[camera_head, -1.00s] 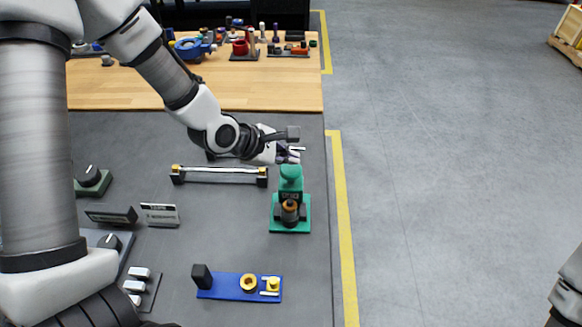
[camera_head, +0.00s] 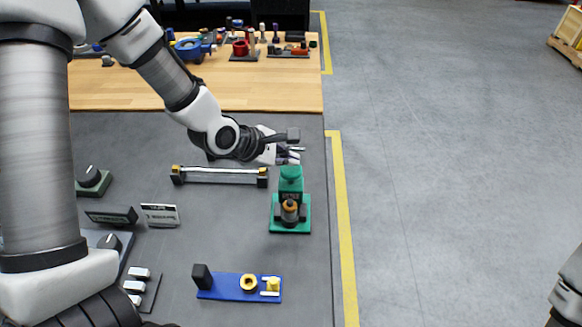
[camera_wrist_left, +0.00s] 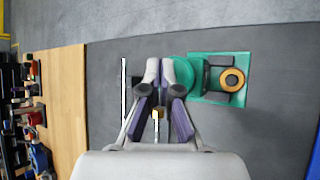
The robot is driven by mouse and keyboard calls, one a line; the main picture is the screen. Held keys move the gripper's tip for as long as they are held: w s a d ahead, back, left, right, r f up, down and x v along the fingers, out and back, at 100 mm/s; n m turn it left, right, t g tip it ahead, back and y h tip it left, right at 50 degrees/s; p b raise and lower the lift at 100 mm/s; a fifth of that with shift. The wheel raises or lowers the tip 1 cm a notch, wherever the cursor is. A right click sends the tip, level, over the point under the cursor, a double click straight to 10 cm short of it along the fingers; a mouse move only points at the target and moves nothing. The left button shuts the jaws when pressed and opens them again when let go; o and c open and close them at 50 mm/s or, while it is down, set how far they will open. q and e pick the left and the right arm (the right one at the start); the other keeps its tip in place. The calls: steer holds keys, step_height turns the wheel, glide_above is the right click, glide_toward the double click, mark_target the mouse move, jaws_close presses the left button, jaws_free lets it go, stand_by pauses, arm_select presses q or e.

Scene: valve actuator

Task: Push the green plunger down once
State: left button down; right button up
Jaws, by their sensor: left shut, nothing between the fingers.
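The green plunger (camera_head: 291,173) is a round green cap on top of a green valve actuator, whose green base plate (camera_head: 276,224) lies on the dark mat near its right edge. An orange-ringed knob (camera_head: 290,207) sits on its front. My left gripper (camera_head: 292,155) is shut and empty, just behind the cap in the head view. In the left wrist view my shut fingers (camera_wrist_left: 160,66) overlap the left edge of the green cap (camera_wrist_left: 184,73). I cannot tell whether they touch it.
A silver bar on black mounts (camera_head: 220,176) lies left of the actuator. A blue plate with yellow fittings (camera_head: 233,288) lies in front. Small label stands (camera_head: 160,215) and knobs are further left. A wooden tabletop (camera_head: 270,92) with several parts is behind.

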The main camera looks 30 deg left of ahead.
mark_target(289, 170)
arm_select(q)
steer(key=shift+f, duration=0.3)
steer(key=shift+f+b, duration=0.7)
steer(key=shift+f, duration=0.4)
stand_by(0.9)
steer(key=shift+r, duration=0.15)
steer(key=shift+r+p, duration=1.4)
steer(key=shift+p, duration=0.05)
step_height(289, 170, up, 5)
steer(key=p, duration=0.5)
steer(key=shift+r, duration=0.1)
